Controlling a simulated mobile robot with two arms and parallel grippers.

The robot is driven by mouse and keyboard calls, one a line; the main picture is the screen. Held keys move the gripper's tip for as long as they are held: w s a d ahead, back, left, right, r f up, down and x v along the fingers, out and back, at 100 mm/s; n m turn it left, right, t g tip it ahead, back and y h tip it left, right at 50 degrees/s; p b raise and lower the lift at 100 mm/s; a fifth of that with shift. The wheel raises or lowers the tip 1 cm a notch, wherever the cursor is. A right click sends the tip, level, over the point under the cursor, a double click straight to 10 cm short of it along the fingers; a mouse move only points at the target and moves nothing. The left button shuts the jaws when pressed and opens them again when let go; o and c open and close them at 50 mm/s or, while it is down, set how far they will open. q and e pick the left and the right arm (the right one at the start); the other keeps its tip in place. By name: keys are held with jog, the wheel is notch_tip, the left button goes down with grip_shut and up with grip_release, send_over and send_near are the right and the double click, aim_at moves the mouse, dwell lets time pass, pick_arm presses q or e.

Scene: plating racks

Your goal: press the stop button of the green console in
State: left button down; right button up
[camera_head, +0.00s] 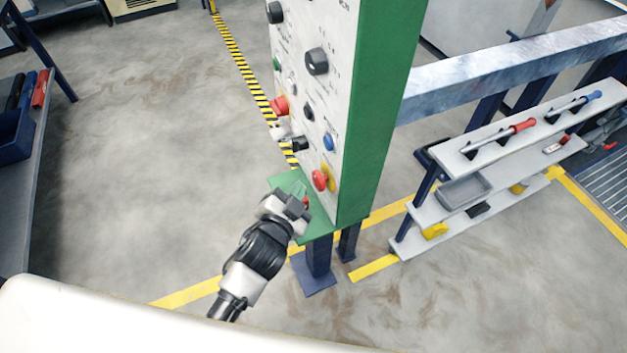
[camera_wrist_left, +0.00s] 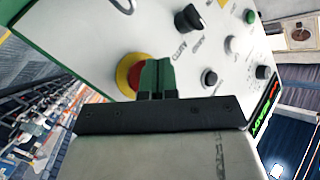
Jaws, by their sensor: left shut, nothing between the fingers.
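The green console (camera_head: 368,120) stands upright in the head view, with a white panel of knobs and buttons on its left face. The stop button (camera_head: 319,180) is a red mushroom head on a yellow ring, low on that panel. In the left wrist view the stop button (camera_wrist_left: 129,76) is left of centre, its right part hidden behind my fingers. My left gripper (camera_head: 301,194) is shut and empty, just below and left of the button in the head view. Its green fingertips (camera_wrist_left: 157,78) overlap the button's edge in the wrist view; I cannot tell whether they touch. My right gripper is not in view.
Another red button (camera_head: 280,106) sits higher on the panel, among black knobs (camera_head: 317,61) and a blue button (camera_head: 328,142). A shelf rack (camera_head: 480,190) with tools stands to the right. A workbench (camera_head: 50,160) is at the left. The floor between is clear.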

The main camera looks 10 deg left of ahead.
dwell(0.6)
pick_arm(q)
jog(key=shift+w+d, duration=0.25)
jog(key=shift+d, duration=0.1)
jog(key=shift+w+d, duration=0.25)
jog(key=shift+d, duration=0.15)
dwell(0.7)
jog(key=shift+s+a+p, duration=0.35)
jog(key=shift+s+a, duration=0.15)
jog(key=shift+a, duration=0.3)
jog(key=s+a, duration=0.1)
jog(key=a, duration=0.1)
jog(key=s+a+p, duration=0.1)
jog(key=a, duration=0.1)
jog(key=shift+s, duration=0.4)
